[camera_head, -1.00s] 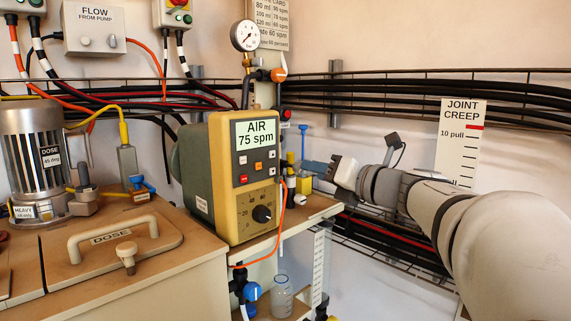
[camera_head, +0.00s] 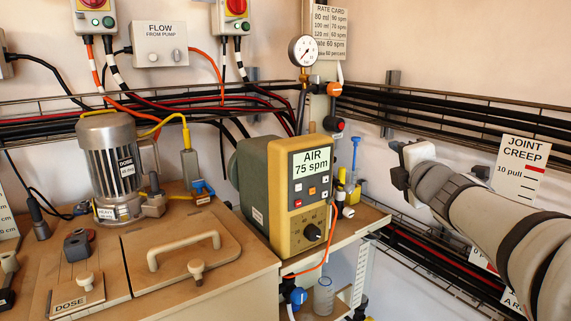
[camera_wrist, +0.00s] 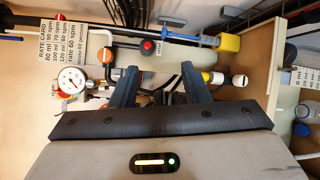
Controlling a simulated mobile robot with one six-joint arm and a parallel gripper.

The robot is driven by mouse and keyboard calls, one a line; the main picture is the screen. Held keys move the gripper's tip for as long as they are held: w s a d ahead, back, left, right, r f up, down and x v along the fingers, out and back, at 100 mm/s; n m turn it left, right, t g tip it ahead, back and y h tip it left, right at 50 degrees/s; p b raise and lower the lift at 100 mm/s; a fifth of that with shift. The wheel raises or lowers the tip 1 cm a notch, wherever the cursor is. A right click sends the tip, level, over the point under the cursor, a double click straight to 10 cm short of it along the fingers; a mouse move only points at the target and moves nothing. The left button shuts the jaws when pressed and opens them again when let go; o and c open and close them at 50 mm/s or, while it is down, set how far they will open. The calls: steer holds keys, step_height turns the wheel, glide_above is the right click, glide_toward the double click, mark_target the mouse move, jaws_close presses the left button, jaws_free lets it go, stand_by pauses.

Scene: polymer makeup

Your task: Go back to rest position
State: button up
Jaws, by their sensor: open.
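My arm enters the head view from the right. My gripper (camera_head: 399,167) shows at its end as a dark shape, apart from the shelf and the yellow pump unit (camera_head: 300,195) to its left. In the wrist view my gripper (camera_wrist: 159,75) has two blue-grey fingers spread wide, with nothing held between them. Beyond the fingers are a grey pipe, a red knob (camera_wrist: 148,46) and a pressure gauge (camera_wrist: 72,79). The gripper's fingertips are hard to make out in the head view.
The pump unit reading AIR 75 spm stands on a narrow shelf (camera_head: 372,219). A blue-handled tool with a yellow base (camera_head: 354,170) is on the shelf. Cable racks (camera_head: 460,125) run along the wall behind my arm. A clear bottle (camera_head: 323,296) stands below. Open air surrounds the gripper.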

steer(key=s+a+m+g+p, duration=0.4)
steer(key=s+m+g+p, duration=0.3)
steer(key=s+m+p, duration=0.3)
steer(key=s+a+m+g+p, duration=0.4)
steer(key=s+m+g+p, duration=0.3)
steer(key=s+m+p, duration=0.4)
steer(key=s+f+p, duration=0.1)
steer(key=s+p, duration=0.1)
steer(key=shift+a+g+h+p, duration=0.25)
steer(key=shift+g+h+p, duration=0.05)
steer(key=shift+g+p, duration=0.1)
steer(key=shift+s, duration=0.1)
